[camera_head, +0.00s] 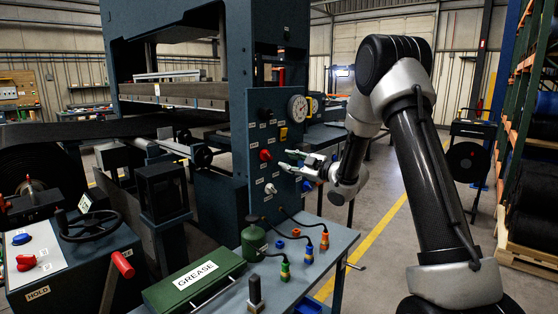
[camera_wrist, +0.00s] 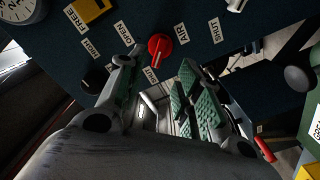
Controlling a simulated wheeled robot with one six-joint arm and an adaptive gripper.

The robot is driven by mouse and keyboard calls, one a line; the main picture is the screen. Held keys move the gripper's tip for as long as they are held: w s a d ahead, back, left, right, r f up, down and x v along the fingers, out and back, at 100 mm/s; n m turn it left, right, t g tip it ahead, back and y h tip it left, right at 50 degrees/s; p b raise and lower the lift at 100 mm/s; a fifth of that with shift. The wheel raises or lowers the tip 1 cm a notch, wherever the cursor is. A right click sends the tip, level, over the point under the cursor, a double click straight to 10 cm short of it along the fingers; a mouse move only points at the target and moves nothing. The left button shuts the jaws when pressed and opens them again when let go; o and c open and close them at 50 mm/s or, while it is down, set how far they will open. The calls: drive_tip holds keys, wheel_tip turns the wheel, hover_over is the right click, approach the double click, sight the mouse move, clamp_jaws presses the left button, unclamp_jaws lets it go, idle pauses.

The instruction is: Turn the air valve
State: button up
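The air valve is a red knob (camera_wrist: 160,46) on the dark blue panel (camera_wrist: 255,75), with AIR, OPEN and SHUT labels around it in the wrist view. The same red knob (camera_head: 265,155) shows on the panel in the head view. My gripper (camera_head: 288,160) is in front of the panel, to the right of the knob. In the wrist view my gripper (camera_wrist: 160,66) is open and empty, its green-padded fingers apart. The knob appears just beyond and between the fingertips, and no contact shows. The knob's exact setting is hard to tell.
A pressure gauge (camera_head: 297,108) and a yellow part (camera_head: 283,134) sit on the panel near the knob. Below stands a bench (camera_head: 335,235) with a green GREASE box (camera_head: 195,280), a green can (camera_head: 254,241) and several hose couplings. The floor to the right has a yellow line (camera_head: 395,208).

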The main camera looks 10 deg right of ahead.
drive_tip(key=shift+v, duration=1.7)
drive_tip(key=s+d+f+m+g+h, duration=0.35)
drive_tip(key=d+f+m+h, duration=0.4)
drive_tip(key=f, duration=0.65)
drive_tip(key=s+d+m+g+h, duration=0.3)
drive_tip(key=s+d+g+h, duration=0.15)
drive_tip(key=s+d, duration=0.35)
drive_tip(key=s+a+r+m+g, duration=0.1)
drive_tip(key=s+r+m+g, duration=0.3)
drive_tip(key=s, duration=0.8)
drive_tip(key=s+a+r+m+g, duration=0.15)
drive_tip(key=s+r, duration=0.45)
drive_tip(key=s, duration=0.7)
drive_tip(key=s+a+r+t+y, duration=0.1)
drive_tip(key=s+a+r+t, duration=0.2)
drive_tip(key=s+a+r, duration=0.2)
drive_tip(key=shift+s+r, duration=1.7)
drive_tip(key=shift+s, duration=0.25)
